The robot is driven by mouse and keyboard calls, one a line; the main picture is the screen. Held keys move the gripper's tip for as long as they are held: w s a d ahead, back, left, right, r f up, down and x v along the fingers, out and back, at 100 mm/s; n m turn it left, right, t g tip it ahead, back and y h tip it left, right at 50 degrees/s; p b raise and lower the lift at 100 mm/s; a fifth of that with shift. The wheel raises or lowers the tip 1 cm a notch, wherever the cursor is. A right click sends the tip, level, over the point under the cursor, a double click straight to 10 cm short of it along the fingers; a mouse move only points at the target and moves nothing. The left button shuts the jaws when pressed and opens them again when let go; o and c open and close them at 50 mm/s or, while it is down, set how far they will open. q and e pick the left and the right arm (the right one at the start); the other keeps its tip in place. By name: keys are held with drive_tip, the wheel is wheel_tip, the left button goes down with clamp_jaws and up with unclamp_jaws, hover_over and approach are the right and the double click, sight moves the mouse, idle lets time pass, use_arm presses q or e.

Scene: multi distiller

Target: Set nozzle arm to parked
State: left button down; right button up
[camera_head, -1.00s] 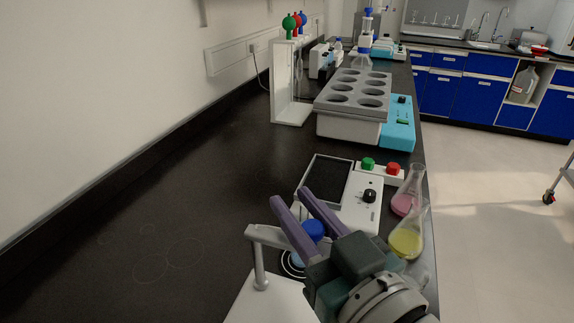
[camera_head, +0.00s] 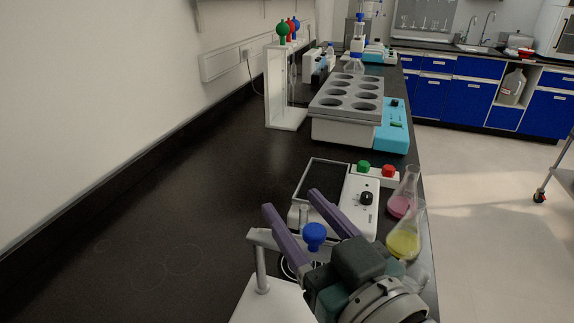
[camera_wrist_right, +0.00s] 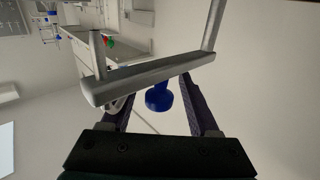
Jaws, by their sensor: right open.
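The nozzle arm is a grey bar (camera_head: 268,238) on a post over a white base (camera_head: 265,305) at the bottom of the head view. It carries a blue knob (camera_head: 314,236). In the right wrist view the grey bar (camera_wrist_right: 150,77) crosses above the blue knob (camera_wrist_right: 158,98). My right gripper (camera_head: 291,201) has purple fingers and is open. It also shows in the right wrist view (camera_wrist_right: 158,88), with the knob between its spread fingers and gaps on both sides. Part of the bar is hidden behind a finger. My left gripper is not in view.
A white device with a black dial (camera_head: 366,198) stands just beyond. Flasks with pink (camera_head: 401,205) and yellow liquid (camera_head: 404,242) stand close on the right, near the bench edge. A grey rack with holes (camera_head: 347,103) is farther back. The black bench on the left is clear.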

sight(320, 240)
drive_tip(key=shift+s+d, duration=0.15)
drive_tip(key=shift+s, duration=0.15)
drive_tip(key=v, duration=0.9)
drive_tip(key=shift+s, duration=0.15)
